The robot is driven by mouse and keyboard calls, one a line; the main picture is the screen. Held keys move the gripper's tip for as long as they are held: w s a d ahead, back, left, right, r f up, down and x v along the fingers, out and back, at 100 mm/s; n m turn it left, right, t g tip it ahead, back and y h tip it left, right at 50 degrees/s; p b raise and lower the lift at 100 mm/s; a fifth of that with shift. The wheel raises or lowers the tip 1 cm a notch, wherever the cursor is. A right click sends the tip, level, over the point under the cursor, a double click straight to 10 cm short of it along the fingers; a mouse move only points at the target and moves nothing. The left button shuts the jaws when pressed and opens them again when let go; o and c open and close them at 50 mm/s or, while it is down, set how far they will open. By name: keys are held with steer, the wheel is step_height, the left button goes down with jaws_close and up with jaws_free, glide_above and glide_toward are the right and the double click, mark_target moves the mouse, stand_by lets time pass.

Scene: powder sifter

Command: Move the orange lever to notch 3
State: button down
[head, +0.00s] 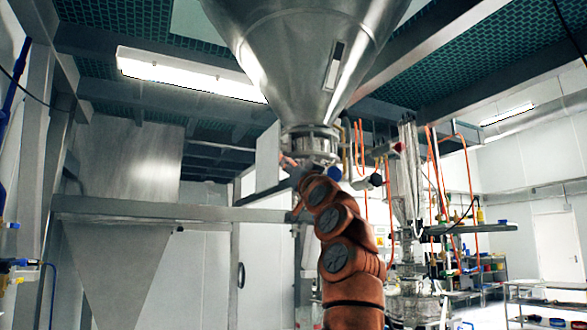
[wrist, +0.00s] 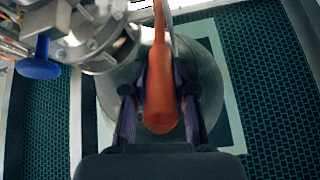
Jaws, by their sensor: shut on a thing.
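The orange lever (wrist: 160,95) runs down the middle of the wrist view, its rounded handle end toward me. My gripper (wrist: 161,110) has its two dark fingers on either side of the handle and is shut on it. In the head view my orange-brown arm reaches up to the valve (head: 312,143) under the large steel hopper (head: 312,50). There my gripper (head: 289,163) is small and partly hidden by the arm. The notches and their numbers cannot be made out in either view.
A blue knob (wrist: 38,68) is at the left in the wrist view, beside the bolted flange (wrist: 92,35). A horizontal steel beam (head: 150,208) crosses behind my arm. Orange pipes and a second steel unit (head: 405,185) stand to the right.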

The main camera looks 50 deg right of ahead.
steer(key=shift+w+d+f+b, duration=0.2)
steer(key=shift+w+f+b, duration=0.25)
steer(key=shift+f, duration=0.3)
steer(key=c, duration=0.9)
jaws_free()
steer(key=shift+s+a+t, duration=0.1)
steer(key=shift+s+t, duration=0.05)
steer(key=shift+t, duration=0.15)
steer(key=shift+s, duration=0.15)
steer(key=shift+v, duration=1.1)
steer(key=shift+s+a+f, duration=0.15)
steer(key=shift+s+f, duration=0.2)
steer(key=shift+f, duration=0.05)
steer(key=shift+v, duration=1.8)
